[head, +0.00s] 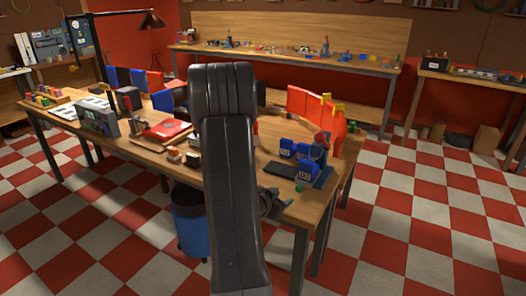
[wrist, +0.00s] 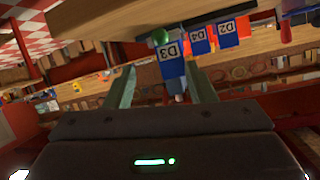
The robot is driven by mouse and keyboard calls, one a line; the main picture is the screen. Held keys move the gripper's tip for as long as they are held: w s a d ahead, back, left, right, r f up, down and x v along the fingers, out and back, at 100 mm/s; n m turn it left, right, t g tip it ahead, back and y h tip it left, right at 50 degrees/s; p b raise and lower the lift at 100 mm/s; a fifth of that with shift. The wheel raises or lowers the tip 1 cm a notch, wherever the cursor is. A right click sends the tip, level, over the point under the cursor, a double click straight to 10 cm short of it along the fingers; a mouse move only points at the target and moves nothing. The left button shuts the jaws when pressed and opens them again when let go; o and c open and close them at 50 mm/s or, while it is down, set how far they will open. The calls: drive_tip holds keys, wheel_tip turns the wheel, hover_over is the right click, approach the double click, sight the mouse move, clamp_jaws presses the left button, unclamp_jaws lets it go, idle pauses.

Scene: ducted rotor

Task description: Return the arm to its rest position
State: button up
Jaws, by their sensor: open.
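My dark arm rises through the middle of the head view and hides part of the workbench (head: 190,185). My gripper (head: 285,203) shows partly behind the arm, at the bench's front edge. In the wrist view my gripper (wrist: 160,75) has its two greenish fingers spread apart, with nothing seen held between them. The blue block marked D3 (wrist: 172,55) appears beyond the fingertips, apart from them as far as I can tell. Blue blocks marked D4 (wrist: 200,40) and D2 (wrist: 228,33) stand beside it. The wrist picture looks upside down.
A green ball (head: 299,188) lies near the bench's front edge, close to my gripper. Red curved panels (head: 300,103) stand at the right end. A blue bin (head: 190,220) stands under the bench. Checkered floor (head: 420,225) is clear on the right.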

sight(297, 189)
drive_tip(key=p+x, duration=0.1)
drive_tip(key=x, duration=1.2)
drive_tip(key=shift+w+p, duration=0.1)
drive_tip(key=shift+p, duration=0.3)
drive_tip(key=shift+w+a+r, duration=0.1)
drive_tip(key=shift+a, duration=0.2)
drive_tip(key=shift+d, duration=0.15)
